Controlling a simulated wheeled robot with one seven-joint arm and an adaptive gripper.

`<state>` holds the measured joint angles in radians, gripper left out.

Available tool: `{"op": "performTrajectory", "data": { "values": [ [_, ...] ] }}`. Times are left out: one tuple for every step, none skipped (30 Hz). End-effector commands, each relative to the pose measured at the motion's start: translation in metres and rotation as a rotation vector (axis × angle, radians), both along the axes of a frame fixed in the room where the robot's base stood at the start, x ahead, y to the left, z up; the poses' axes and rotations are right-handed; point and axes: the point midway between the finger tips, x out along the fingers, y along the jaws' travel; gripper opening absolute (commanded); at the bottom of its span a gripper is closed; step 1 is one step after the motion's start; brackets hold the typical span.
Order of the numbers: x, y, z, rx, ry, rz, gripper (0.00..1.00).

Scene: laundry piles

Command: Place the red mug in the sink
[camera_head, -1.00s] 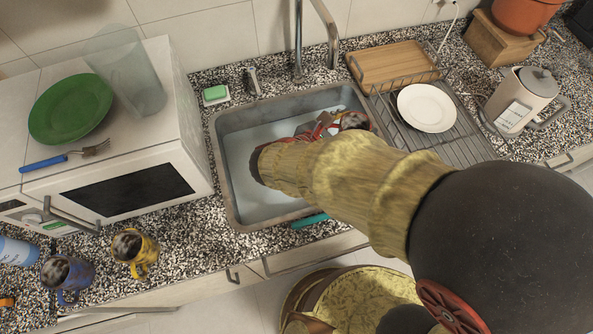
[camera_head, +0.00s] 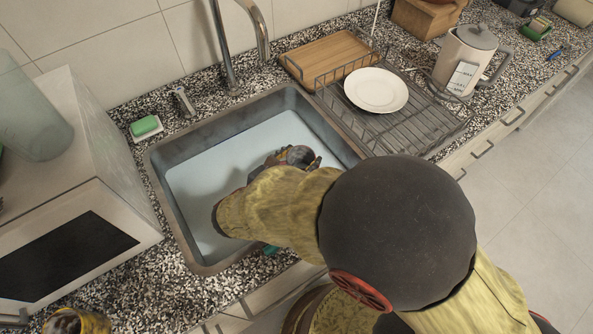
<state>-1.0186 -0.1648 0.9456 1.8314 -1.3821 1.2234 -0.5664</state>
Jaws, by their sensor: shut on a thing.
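The sink (camera_head: 160,190) is a grey metal basin with a pale bottom, set into the speckled counter. My gripper (camera_head: 287,163) is over the basin, mostly hidden behind my own yellowish arm. It is shut on the red mug (camera_head: 298,154), of which only a small dark, mottled part shows beyond the arm. The red of the mug is hard to make out from here. The mug appears inside the sink's outline, but I cannot tell whether it touches the bottom.
A drying rack (camera_head: 425,128) with a white plate (camera_head: 376,90) and a wooden board (camera_head: 330,62) stands right of the sink. A kettle (camera_head: 462,62) is beyond it. A yellow mug (camera_head: 92,322) shows at bottom left.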

Motion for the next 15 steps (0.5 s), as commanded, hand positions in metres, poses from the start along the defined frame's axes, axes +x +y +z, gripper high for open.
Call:
{"op": "performTrajectory", "data": {
  "values": [
    [0.0,0.0,-0.005,0.0,-0.001,0.0,0.24],
    [0.0,0.0,-0.009,-0.001,-0.001,0.0,0.24],
    [0.0,0.0,-0.016,-0.001,-0.001,0.0,0.24],
    [0.0,0.0,-0.021,-0.002,0.001,0.0,0.24],
    [0.0,0.0,-0.027,-0.002,0.001,0.0,0.24],
    [0.0,0.0,-0.034,-0.002,0.001,0.0,0.24],
    [0.0,0.0,-0.038,-0.001,0.001,-0.001,0.24],
    [0.0,0.0,-0.042,0.0,0.0,-0.001,0.24],
    [0.0,0.0,-0.045,0.0,-0.001,-0.001,0.24],
    [0.0,0.0,-0.046,0.0,-0.001,0.0,0.24],
    [0.0,0.0,-0.047,0.0,-0.001,0.0,0.24],
    [0.0,0.0,-0.046,0.001,-0.002,-0.001,0.24],
    [0.0,0.0,-0.045,0.001,-0.002,-0.001,0.24],
    [0.0,0.0,-0.045,0.001,-0.002,-0.001,0.24],
    [0.0,0.0,-0.045,0.001,-0.002,-0.001,0.24]
  ]
}}
